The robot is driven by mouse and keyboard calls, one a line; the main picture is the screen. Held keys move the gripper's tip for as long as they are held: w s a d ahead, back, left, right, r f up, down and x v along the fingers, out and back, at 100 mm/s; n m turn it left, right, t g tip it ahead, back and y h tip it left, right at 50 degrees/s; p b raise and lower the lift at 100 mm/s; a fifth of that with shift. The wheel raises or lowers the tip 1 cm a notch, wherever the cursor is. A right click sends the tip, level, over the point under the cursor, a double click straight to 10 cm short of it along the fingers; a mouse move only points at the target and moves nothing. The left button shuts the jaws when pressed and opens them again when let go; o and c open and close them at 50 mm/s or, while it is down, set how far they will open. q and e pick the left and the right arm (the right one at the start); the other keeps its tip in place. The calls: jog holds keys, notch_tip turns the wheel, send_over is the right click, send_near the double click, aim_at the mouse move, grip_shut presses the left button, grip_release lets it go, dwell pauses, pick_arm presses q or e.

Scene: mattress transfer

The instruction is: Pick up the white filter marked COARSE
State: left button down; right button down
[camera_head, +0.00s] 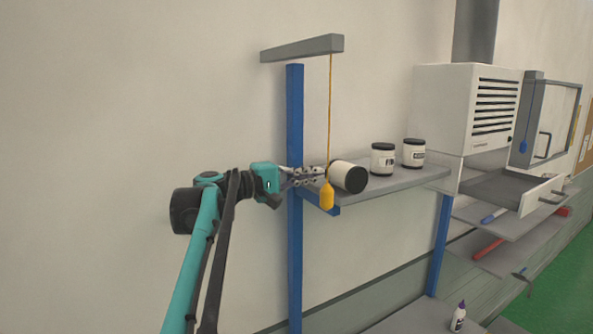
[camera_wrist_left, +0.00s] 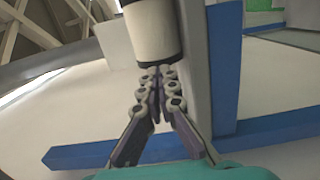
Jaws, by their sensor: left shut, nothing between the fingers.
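A white filter (camera_head: 342,174) with black ends lies on its side at the near left end of the grey shelf (camera_head: 405,182). Two more white filters with black lids stand upright behind it, one on the left (camera_head: 382,162) and one on the right (camera_head: 413,154). Their labels are too small to read, so I cannot tell which is marked COARSE. My left gripper (camera_head: 322,174) is shut and empty, its tips close to the lying filter. In the left wrist view the fingertips (camera_wrist_left: 156,72) meet at the black end of the lying filter (camera_wrist_left: 151,32); I cannot tell whether they touch.
A yellow weight (camera_head: 327,196) hangs on a cord from a grey bar (camera_head: 303,47), just in front of my left gripper. A blue post (camera_head: 295,250) holds up the shelf end. A white vented box (camera_head: 468,107) and an open drawer (camera_head: 510,190) stand right.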

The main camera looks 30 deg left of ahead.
aim_at(330, 175)
pick_arm(q)
jog(key=d, duration=0.2)
jog(key=w+d, duration=0.1)
jog(key=d, duration=0.1)
jog(key=shift+d, duration=0.1)
dwell(0.5)
jog(key=shift+a, duration=0.25)
